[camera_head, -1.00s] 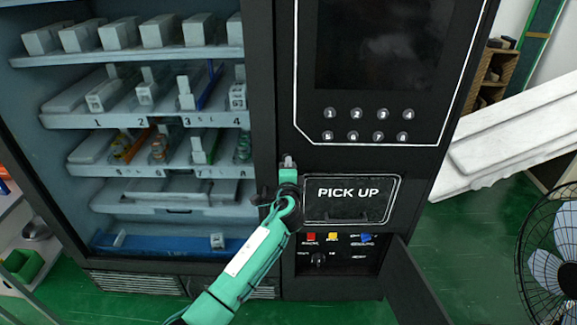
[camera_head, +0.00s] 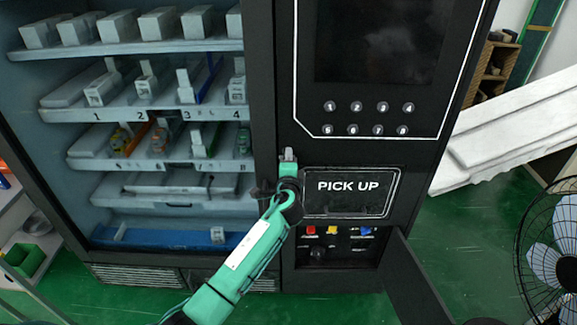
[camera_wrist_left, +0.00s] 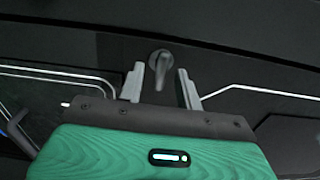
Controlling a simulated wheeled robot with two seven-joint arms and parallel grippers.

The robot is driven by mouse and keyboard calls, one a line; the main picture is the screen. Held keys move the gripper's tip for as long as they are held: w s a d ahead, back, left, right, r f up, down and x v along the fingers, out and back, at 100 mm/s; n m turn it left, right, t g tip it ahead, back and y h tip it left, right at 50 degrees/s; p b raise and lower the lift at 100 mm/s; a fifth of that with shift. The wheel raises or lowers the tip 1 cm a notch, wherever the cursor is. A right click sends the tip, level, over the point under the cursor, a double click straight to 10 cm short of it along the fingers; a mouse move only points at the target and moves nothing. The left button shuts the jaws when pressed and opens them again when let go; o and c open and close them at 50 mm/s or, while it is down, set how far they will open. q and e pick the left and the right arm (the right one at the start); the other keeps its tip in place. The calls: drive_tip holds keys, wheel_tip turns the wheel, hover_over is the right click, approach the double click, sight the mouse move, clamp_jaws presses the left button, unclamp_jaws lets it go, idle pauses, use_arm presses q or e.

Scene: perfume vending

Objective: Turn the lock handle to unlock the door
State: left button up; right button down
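The lock handle (camera_wrist_left: 161,66) is a small grey metal lever on the black front of the vending machine, seen in the left wrist view. It points down toward the gap between my left gripper's fingers (camera_wrist_left: 160,87). The two fingers are apart, one on each side of the lever's lower end. I cannot tell whether either touches it. In the head view my left gripper (camera_head: 288,156) is at the machine front, just left of and above the PICK UP panel (camera_head: 349,207). The handle is hidden or too small to make out there. My right gripper is not in view.
Glass-fronted shelves (camera_head: 150,110) with boxes are left of the gripper. Number buttons (camera_head: 368,118) and a dark screen (camera_head: 382,40) are above right. A small open flap door (camera_head: 418,275) stands out below the PICK UP panel. A fan (camera_head: 550,262) stands at the right.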

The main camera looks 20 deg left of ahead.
use_arm(q)
drive_tip(key=b+v, duration=0.3)
drive_tip(key=v, duration=1)
drive_tip(key=shift+s, duration=0.35)
drive_tip(key=shift+d, duration=0.1)
